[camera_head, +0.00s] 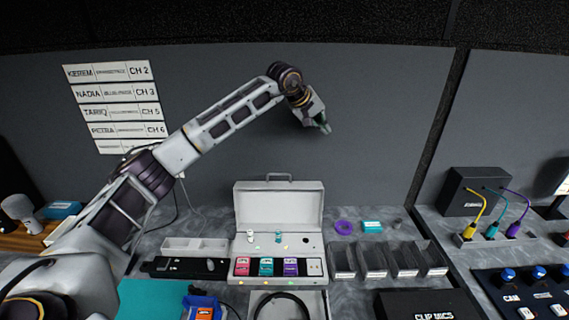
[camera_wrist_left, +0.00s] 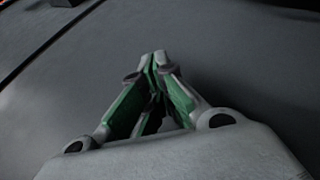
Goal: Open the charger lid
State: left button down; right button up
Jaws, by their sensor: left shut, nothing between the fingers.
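The charger (camera_head: 253,267) is a light grey case on the counter in the head view. Its lid (camera_head: 278,208) stands upright at the back, raised from the base, with a handle on top. Pink, teal and purple packs sit in a row in the base, with small lights behind them. My left gripper (camera_head: 323,127) is up in front of the dark wall, above and to the right of the lid and apart from it. In the left wrist view its green-lined fingers (camera_wrist_left: 155,62) meet at the tips with nothing between them. My right gripper is not in view.
A box with coloured cables (camera_head: 472,192) stands farther right.

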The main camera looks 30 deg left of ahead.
pick_arm(q)
jog(key=s+a+f+m+g+y, duration=0.2)
jog(key=s+a+f+g+y, duration=0.3)
jog(key=s+a, duration=0.3)
jog(key=shift+a, duration=0.85)
jog(key=shift+f, duration=0.1)
jog(key=p+x, duration=0.1)
jog(key=x, duration=0.9)
jog(key=shift+a+p, duration=0.15)
jog(key=shift+p, duration=0.15)
jog(key=shift+w, duration=0.15)
